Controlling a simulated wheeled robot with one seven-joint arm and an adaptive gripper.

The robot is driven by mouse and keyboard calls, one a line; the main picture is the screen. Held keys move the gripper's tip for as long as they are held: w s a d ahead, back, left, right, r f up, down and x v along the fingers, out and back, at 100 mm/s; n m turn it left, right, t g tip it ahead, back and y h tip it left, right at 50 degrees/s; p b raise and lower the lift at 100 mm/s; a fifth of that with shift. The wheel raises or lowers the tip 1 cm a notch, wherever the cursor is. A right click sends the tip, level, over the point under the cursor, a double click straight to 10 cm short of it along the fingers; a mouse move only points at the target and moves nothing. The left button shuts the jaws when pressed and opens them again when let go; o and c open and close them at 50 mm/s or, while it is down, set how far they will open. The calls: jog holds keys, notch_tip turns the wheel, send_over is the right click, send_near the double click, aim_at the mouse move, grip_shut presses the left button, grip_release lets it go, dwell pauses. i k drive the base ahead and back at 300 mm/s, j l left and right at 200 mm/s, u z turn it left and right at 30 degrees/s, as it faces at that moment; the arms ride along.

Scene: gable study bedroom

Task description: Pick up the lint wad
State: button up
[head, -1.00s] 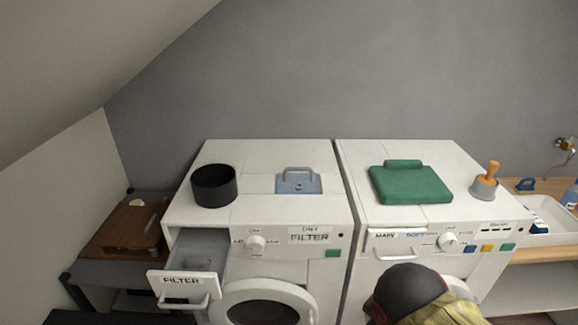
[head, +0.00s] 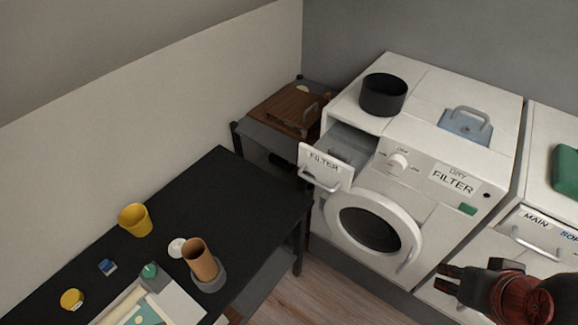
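I cannot pick out the lint wad for certain. A small pale lump (head: 302,88) lies on the brown wooden case at the back, too small to identify. The filter drawer (head: 325,167) of the left white machine is pulled out; its inside is grey and partly hidden behind the front panel, and I cannot tell what lies in it. My gripper (head: 443,278) is at the lower right, in front of the machines and well right of the drawer. Its two dark fingers point left, a gap shows between them, and nothing is held.
A black pot (head: 384,97) and a blue handled plate (head: 466,125) are on the left machine (head: 425,90). The brown case (head: 283,112) sits on a dark shelf. A black table (head: 220,185) at left holds a yellow cup (head: 135,220) and a brown cylinder (head: 201,262). Wood floor shows between.

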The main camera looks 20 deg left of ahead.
aim_at(337, 154)
jog(key=u, duration=0.95)
jog(key=i+l, duration=0.4)
jog(key=l+u, duration=0.25)
jog(key=l, duration=0.15)
jog(key=l+u, duration=0.25)
jog(key=l, duration=0.15)
jog(key=k+l+u, duration=0.2)
jog(key=l, duration=0.2)
jog(key=l+u, duration=0.25)
jog(key=l, duration=0.15)
jog(key=k, duration=0.05)
